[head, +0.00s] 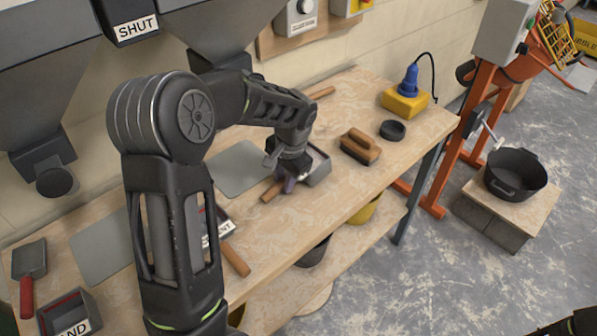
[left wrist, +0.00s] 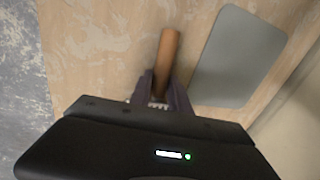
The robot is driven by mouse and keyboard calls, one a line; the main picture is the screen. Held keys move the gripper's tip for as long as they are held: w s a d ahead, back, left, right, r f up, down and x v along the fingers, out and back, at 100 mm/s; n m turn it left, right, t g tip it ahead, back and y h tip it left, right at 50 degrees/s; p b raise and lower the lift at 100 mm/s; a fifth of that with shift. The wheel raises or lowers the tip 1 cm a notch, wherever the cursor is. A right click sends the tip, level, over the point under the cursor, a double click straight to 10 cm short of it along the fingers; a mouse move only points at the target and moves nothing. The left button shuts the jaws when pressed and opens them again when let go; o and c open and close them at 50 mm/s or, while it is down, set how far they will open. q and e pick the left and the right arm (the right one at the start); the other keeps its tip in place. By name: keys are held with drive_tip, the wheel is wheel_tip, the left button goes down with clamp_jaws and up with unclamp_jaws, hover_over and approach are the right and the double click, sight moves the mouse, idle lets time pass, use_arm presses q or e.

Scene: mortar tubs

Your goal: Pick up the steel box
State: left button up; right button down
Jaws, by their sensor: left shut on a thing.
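The steel box (head: 319,171), a grey open-topped box, stands on the wooden bench. A short wooden handle (head: 271,192) points out from its side toward the front left. My left gripper (head: 286,182) is low over the bench beside the box, shut on this handle. The fingers hide where handle and box meet. In the left wrist view the handle (left wrist: 167,55) runs out between the fingertips (left wrist: 163,92), and the box itself does not show. I cannot tell any gap between box and bench. My right gripper is not in view.
A grey plate (head: 240,168) lies left of the box; it also shows in the left wrist view (left wrist: 238,55). A wooden-backed brush (head: 360,147) and a black round dish (head: 392,130) are to the right. A labelled box (head: 70,314) is front left. The bench's front edge is close.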

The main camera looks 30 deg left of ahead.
use_arm(q)
clamp_jaws()
idle(0.8)
